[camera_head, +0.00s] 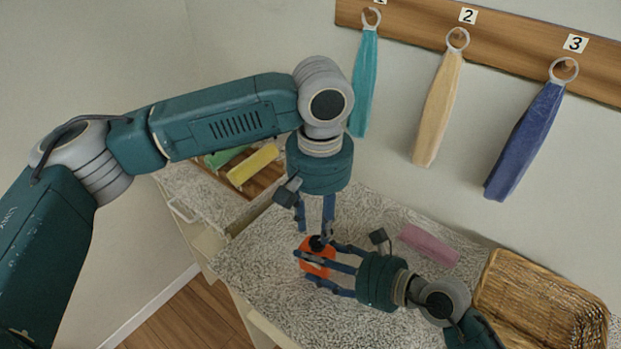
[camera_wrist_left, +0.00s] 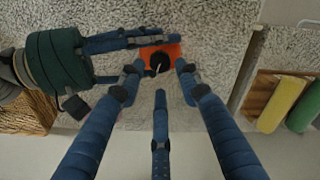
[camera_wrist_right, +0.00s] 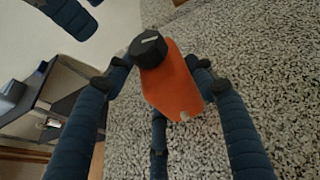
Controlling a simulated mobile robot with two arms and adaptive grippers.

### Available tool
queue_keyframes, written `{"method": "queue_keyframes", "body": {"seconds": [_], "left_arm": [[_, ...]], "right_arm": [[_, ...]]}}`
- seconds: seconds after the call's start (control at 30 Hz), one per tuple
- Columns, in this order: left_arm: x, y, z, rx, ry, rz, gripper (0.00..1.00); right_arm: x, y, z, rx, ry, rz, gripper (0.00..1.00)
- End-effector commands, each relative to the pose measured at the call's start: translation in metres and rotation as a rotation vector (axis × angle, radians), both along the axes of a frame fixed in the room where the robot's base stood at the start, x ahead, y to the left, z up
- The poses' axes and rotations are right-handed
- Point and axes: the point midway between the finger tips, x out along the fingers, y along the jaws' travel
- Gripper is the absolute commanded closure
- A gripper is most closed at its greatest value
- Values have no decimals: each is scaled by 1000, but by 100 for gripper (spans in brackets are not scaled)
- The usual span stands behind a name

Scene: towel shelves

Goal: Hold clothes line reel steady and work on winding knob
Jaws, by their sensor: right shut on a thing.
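The clothes line reel is an orange body (camera_wrist_right: 178,95) with a black winding knob (camera_wrist_right: 148,50). It sits over the speckled, rug-like shelf top in the middle of the head view (camera_head: 306,244). My right gripper (camera_head: 312,266) reaches in from the right and is shut on the reel, its fingers on both sides of the orange body. My left gripper (camera_head: 316,230) points down just above the reel. In the left wrist view its fingertips stand apart on either side of the knob (camera_wrist_left: 160,63), without clearly touching it. Part of the reel is hidden by fingers.
A pink rolled towel (camera_head: 428,245) lies right of the reel. A wicker basket (camera_head: 540,300) stands farther right. A wooden tray with green and yellow rolls (camera_head: 253,166) is behind my left arm. Teal, beige and blue towels (camera_head: 526,140) hang from a numbered rail.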

Motion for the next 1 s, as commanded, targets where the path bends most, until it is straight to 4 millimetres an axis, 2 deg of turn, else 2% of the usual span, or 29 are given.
{"method": "queue_keyframes", "body": {"seconds": [0.33, 0.7, 1.0], "left_arm": [[0, -1, 71, -2, -3, -1, 66], [24, -10, 47, 68, 163, -127, 66], [35, -13, 33, 89, 285, -224, 66]], "right_arm": [[0, 0, 0, 0, 0, 0, 75], [0, 0, 0, 0, 0, 0, 75], [0, 0, 0, 0, 0, 0, 75]]}}
